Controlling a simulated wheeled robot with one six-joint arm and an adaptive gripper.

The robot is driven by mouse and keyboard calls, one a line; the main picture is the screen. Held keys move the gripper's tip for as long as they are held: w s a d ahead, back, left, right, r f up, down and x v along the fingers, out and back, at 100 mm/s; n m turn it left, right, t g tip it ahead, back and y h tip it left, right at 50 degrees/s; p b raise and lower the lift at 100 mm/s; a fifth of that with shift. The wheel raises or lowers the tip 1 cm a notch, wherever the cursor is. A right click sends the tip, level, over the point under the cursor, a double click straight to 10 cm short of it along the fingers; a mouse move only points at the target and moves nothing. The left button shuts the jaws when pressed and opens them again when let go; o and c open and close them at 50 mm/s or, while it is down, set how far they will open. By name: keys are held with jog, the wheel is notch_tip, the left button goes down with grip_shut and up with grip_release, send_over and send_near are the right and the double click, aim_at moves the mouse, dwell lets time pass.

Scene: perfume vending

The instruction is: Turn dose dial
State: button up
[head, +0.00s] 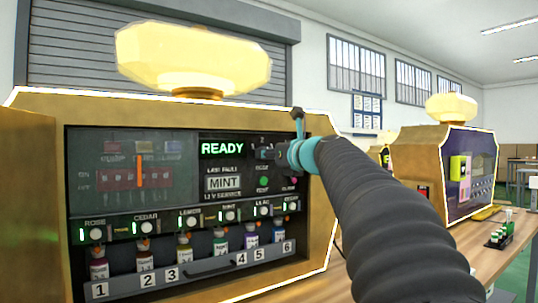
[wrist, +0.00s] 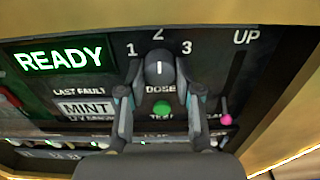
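The dose dial (wrist: 159,68) is a dark round knob with a white mark on the black panel, under the numbers 1, 2 and 3. Its mark points up toward 2. My gripper (wrist: 160,76) has one finger on each side of the dial in the wrist view, with the tips close to its sides. The fingers are apart; whether they touch the dial is not clear. In the head view my gripper (head: 268,152) is at the panel beside the READY display, and the arm and gripper mostly hide the dial.
A green test button (wrist: 162,109) sits just below the dial. A pink-knobbed lever (wrist: 226,119) under "UP" is to the right. The READY display (head: 222,148) is lit green. Numbered bottles (head: 220,240) stand below. A second machine (head: 420,170) stands right.

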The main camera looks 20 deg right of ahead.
grip_shut()
jog(key=n+b, duration=0.3)
jog(key=n, duration=0.8)
jog(key=shift+n+b, duration=0.4)
jog(key=shift+r, duration=0.1)
dwell(0.3)
jog(key=o, duration=0.8)
grip_release()
jog(key=shift+o, duration=0.2)
